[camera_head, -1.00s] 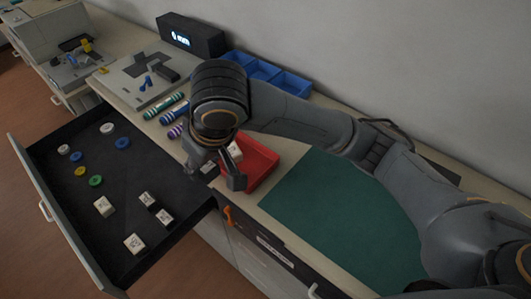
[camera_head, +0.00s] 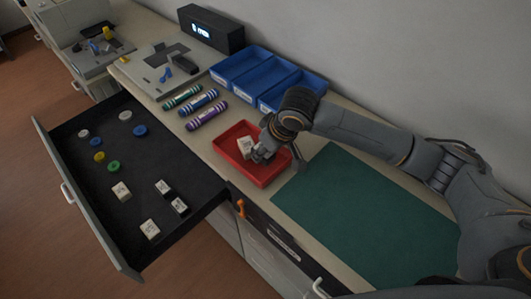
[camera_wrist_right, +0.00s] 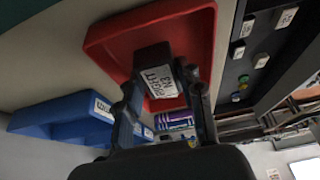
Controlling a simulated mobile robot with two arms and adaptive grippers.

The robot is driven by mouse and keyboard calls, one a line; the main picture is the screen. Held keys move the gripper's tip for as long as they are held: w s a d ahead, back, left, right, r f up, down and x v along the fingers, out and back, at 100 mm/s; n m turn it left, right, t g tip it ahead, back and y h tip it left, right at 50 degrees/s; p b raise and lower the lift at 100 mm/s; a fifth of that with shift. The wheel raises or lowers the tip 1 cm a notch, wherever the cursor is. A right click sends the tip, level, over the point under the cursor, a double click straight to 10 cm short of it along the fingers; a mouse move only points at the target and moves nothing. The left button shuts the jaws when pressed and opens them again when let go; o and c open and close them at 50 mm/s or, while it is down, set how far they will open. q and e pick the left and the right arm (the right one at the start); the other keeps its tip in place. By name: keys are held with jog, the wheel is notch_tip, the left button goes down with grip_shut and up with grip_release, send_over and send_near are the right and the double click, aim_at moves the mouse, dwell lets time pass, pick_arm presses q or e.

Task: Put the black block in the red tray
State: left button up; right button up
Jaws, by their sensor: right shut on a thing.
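My right gripper (camera_head: 262,152) is over the red tray (camera_head: 225,152) on the counter. In the wrist view the gripper (camera_wrist_right: 160,100) is shut on a black block (camera_wrist_right: 152,58) with a white, printed label on one face. The label side of the block (camera_head: 245,147) shows in the head view, within the tray's outline. The wrist view shows the red tray (camera_wrist_right: 110,38) behind the block. I cannot tell whether the block touches the tray floor. My left gripper is not in view.
An open black drawer (camera_head: 100,200) holds several labelled blocks and coloured round caps. Blue bins (camera_head: 235,65) and striped tubes (camera_head: 207,117) lie behind and left of the tray. A green mat (camera_head: 360,215) lies clear to its right.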

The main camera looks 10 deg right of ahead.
jog(key=shift+s+f, duration=0.3)
jog(key=shift+f, duration=0.35)
jog(key=shift+s+f, duration=0.25)
jog(key=shift+f, duration=0.35)
grip_shut()
jog(key=o, duration=0.9)
grip_release()
jog(key=shift+w, duration=0.1)
jog(key=shift+o, duration=1.2)
jog(key=shift+w, duration=0.3)
jog(key=v, duration=1.2)
jog(key=shift+r+b, duration=0.25)
jog(key=shift+b, duration=0.2)
jog(key=shift+a, duration=0.1)
